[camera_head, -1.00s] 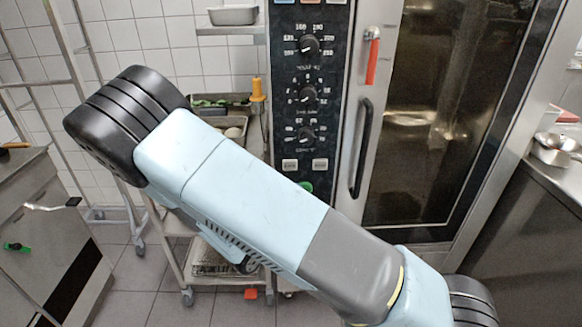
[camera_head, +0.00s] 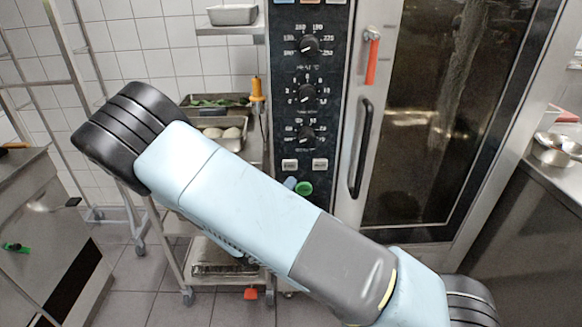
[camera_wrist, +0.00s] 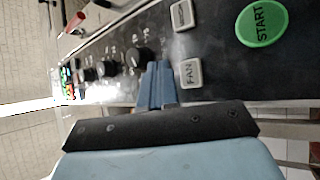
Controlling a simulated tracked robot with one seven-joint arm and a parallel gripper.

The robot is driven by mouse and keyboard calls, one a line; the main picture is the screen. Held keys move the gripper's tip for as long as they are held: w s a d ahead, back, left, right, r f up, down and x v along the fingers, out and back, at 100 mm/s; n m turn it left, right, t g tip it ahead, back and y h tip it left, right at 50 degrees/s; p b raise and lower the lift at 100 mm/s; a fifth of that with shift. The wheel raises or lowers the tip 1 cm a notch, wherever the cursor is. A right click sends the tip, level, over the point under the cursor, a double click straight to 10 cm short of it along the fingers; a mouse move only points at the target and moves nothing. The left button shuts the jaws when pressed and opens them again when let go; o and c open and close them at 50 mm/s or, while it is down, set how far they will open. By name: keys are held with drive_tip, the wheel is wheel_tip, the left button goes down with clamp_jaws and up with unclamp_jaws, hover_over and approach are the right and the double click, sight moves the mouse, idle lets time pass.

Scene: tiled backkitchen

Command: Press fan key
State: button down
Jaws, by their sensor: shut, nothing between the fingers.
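The FAN key (camera_wrist: 190,73) is a small pale square key with dark letters on the black control panel, beside the lowest knob in the wrist view. In the head view it is the left one of two pale keys (camera_head: 290,165). My gripper (camera_wrist: 158,66) has its blue fingers shut together and empty. In the wrist view the fingertips lie just left of the FAN key, between it and the lowest knob, with a small sideways gap in the picture. Whether they touch the panel I cannot tell. In the head view my arm hides most of the gripper.
A second pale key (camera_wrist: 182,15) and the green START button (camera_wrist: 262,22) are near the FAN key. Several black knobs (camera_head: 306,136) line the panel. The oven door handle (camera_head: 362,148) stands right of it. A trolley with trays (camera_head: 215,107) stands left.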

sight(295, 163)
drive_tip(key=shift+w+d, duration=0.1)
drive_tip(key=shift+w, duration=2.35)
drive_tip(key=shift+w, duration=0.1)
drive_tip(key=shift+w+r, duration=0.1)
drive_tip(key=shift+w, duration=0.2)
drive_tip(key=shift+w, duration=0.4)
idle(0.9)
idle(0.3)
drive_tip(key=shift+s, duration=0.85)
drive_tip(key=s, duration=0.5)
